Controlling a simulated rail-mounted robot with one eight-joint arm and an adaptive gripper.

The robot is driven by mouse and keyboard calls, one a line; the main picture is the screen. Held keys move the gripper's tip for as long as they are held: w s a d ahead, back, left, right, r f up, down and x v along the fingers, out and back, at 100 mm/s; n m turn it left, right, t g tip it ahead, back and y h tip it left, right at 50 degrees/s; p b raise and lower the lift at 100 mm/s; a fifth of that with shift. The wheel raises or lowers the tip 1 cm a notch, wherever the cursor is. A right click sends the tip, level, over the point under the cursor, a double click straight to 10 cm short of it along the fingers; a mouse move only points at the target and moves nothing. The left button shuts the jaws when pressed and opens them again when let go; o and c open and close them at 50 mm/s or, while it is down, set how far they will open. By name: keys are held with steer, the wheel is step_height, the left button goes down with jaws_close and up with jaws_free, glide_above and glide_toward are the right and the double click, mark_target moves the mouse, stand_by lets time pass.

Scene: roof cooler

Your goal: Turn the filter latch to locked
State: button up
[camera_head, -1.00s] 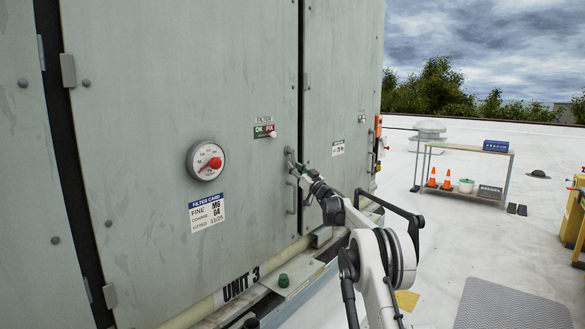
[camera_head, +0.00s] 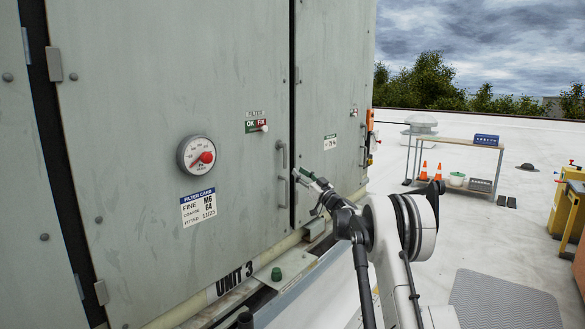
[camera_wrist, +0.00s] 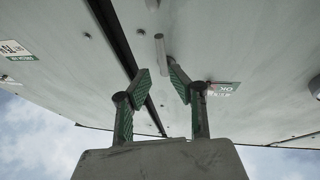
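My gripper (camera_head: 299,174) is open and empty, just in front of the grey cabinet door's right edge, beside two upright bars. The upper bar (camera_head: 282,155) and lower bar (camera_head: 282,191) are slim and grey; I cannot tell which part is the filter latch. In the wrist view my gripper (camera_wrist: 156,82) shows two green-padded fingers spread apart, with a grey bar (camera_wrist: 160,54) beyond them, not between the pads.
A round gauge (camera_head: 197,155) with a red centre and a filter card (camera_head: 198,207) are on the door. A ledge with a green knob (camera_head: 276,274) runs below.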

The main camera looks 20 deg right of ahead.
steer(key=shift+v, duration=1.25)
steer(key=s+a+r+g+y, duration=0.1)
steer(key=s+a+r+g, duration=0.3)
steer(key=s+a, duration=0.5)
steer(key=s+a+r+g, duration=0.4)
steer(key=s+a, duration=0.2)
steer(key=a, duration=0.8)
steer(key=s+a+f+g+h, duration=0.15)
steer(key=s+a, duration=0.25)
steer(key=s, duration=0.4)
steer(key=s+a+f+g, duration=0.2)
steer(key=s+a, duration=0.1)
steer(key=s, duration=0.6)
steer(key=s+d+f+m+h, duration=0.1)
steer(key=s+f, duration=0.3)
steer(key=s, duration=0.6)
steer(key=s+f+m+g+h, duration=0.1)
steer(key=s+f+h, duration=0.3)
steer(key=s, duration=0.6)
steer(key=s+d+f+m+g+h, duration=0.1)
steer(key=s+f+m+h, duration=0.1)
steer(key=s+f, duration=0.4)
steer(key=s, duration=0.4)
steer(key=shift+s+d+f, duration=0.2)
steer(key=shift+s+d, duration=0.1)
steer(key=shift+d, duration=0.05)
steer(key=shift+g, duration=0.25)
